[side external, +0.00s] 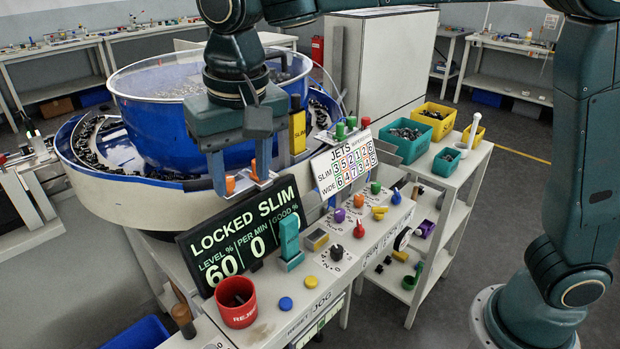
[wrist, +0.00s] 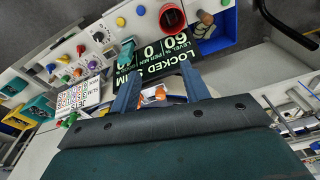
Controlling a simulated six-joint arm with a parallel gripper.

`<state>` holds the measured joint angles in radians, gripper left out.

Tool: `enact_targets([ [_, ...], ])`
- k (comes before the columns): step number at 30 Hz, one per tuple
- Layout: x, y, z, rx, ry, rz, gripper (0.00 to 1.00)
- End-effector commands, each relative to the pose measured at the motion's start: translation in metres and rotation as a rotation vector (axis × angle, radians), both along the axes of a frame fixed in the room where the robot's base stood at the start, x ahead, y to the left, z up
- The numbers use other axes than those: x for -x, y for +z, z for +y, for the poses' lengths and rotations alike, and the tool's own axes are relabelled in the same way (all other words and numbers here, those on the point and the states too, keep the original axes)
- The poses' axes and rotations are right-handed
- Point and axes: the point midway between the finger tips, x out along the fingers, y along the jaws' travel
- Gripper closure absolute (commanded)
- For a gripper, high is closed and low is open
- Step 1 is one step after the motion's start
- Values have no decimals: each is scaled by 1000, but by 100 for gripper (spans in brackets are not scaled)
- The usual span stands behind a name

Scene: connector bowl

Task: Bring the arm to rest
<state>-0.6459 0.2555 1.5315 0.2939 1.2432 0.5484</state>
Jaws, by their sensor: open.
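My gripper (side external: 243,186) hangs at the front of the blue bowl feeder, just above the top edge of the black display board (side external: 240,232). Its two fingers are spread apart. In the wrist view the gripper (wrist: 160,86) shows both fingers apart, with small orange parts (wrist: 154,93) seen between them. Orange knobs (side external: 231,185) also show by the fingertips in the side view; I cannot tell whether the fingers touch them. Nothing is clearly held. The display reads "LOCKED SLIM" and 60.
The blue bowl (side external: 160,130) stands behind my gripper. A white JETS board (side external: 344,163), a teal upright piece (side external: 290,240), a red reject cup (side external: 237,302) and several knobs crowd the console. A shelf (side external: 455,185) with yellow and teal bins stands at right.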

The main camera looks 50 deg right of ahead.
Motion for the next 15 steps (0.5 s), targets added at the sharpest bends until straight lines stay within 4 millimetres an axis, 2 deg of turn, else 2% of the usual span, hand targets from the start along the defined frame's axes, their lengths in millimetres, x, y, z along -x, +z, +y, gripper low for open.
enact_targets([
  [8, 19, 21, -67, -18, 30, -57, 54],
  [15, 49, 30, -126, -24, 64, -119, 54],
])
